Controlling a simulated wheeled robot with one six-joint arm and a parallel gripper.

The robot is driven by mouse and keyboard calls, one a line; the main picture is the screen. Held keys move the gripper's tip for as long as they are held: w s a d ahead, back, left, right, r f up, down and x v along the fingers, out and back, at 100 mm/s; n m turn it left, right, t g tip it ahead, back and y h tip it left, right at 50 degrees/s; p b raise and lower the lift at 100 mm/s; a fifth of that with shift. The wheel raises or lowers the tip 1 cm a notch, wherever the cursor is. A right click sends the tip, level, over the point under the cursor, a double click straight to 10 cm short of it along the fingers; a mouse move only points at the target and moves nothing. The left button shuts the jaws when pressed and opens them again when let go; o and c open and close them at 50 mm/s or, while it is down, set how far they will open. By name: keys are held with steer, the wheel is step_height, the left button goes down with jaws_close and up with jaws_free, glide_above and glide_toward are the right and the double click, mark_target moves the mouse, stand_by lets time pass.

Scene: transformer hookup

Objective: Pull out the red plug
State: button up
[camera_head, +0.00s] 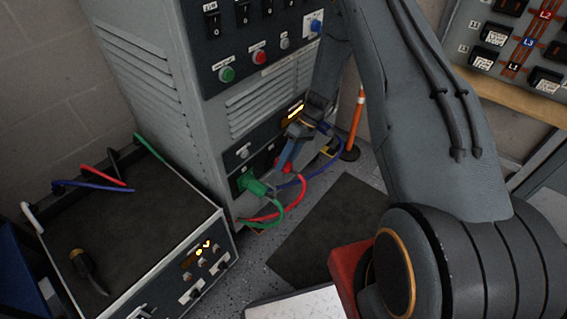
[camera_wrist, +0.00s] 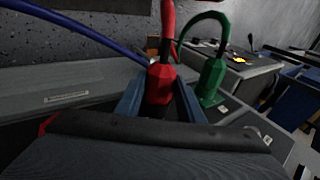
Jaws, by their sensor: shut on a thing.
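The red plug (camera_wrist: 160,84) stands between the two blue fingers of my gripper (camera_wrist: 160,104) in the wrist view, with its red cable rising from its back. My gripper is shut on it. In the head view a small part of the red plug (camera_head: 287,168) shows below my gripper (camera_head: 288,155), at the lower front panel of the grey cabinet (camera_head: 155,90). The fingers hide most of the plug there. I cannot tell how deep the plug sits in its socket.
A green plug (camera_head: 252,184) sits in the same panel, close beside my gripper; it also shows in the wrist view (camera_wrist: 212,80). Red, green and blue cables loop near the floor. A test unit (camera_head: 140,240) stands at left. A dark mat (camera_head: 325,225) lies on open floor.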

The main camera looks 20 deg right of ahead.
steer(key=shift+t+h+p, duration=0.7)
steer(key=shift+h+p, duration=0.1)
steer(key=shift+p, duration=0.6)
steer(key=o, duration=1.1)
steer(key=shift+c, duration=0.2)
steer(key=shift+a, duration=0.1)
steer(key=shift+c, duration=1.4)
